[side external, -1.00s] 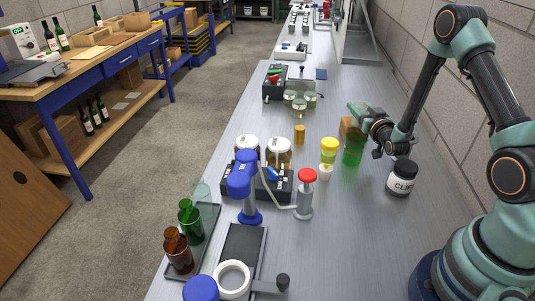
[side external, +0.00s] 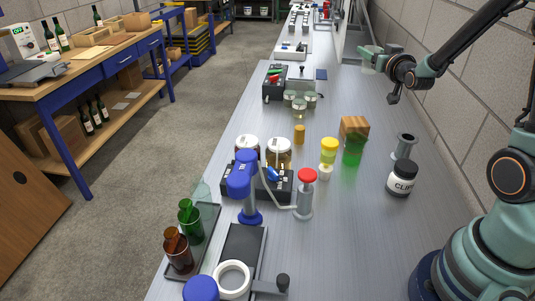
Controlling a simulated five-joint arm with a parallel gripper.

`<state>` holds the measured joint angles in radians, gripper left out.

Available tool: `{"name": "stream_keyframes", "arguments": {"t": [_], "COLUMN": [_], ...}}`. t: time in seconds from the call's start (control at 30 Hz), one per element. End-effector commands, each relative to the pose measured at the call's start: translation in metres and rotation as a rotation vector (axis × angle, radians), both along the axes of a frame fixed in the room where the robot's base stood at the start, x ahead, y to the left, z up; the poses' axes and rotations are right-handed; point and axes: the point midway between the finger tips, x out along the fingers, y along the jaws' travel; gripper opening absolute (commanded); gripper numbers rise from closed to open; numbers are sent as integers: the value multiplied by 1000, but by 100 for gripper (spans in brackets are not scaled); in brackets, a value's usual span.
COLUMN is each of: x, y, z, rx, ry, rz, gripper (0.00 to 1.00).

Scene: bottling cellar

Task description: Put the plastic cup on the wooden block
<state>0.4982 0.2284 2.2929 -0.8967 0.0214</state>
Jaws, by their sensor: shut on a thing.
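The bench behind the block is clear.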

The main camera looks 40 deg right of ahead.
Motion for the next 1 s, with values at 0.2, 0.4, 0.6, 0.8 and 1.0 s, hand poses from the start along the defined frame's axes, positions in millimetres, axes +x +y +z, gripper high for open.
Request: {"name": "stream_keyframes", "arguments": {"t": [0.2, 0.4, 0.6, 0.8, 1.0], "x": [3, 18, 20, 20, 20], "y": [-3, -19, -22, -21, -21], "z": [20, 23, -5, -49, -89], "rx": [-2, -2, 1, 1, 1], "ry": [-2, 2, 8, 8, 7], "rz": [-3, -15, -16, -16, -16], "gripper": [0, 0, 0, 0, 0]}}
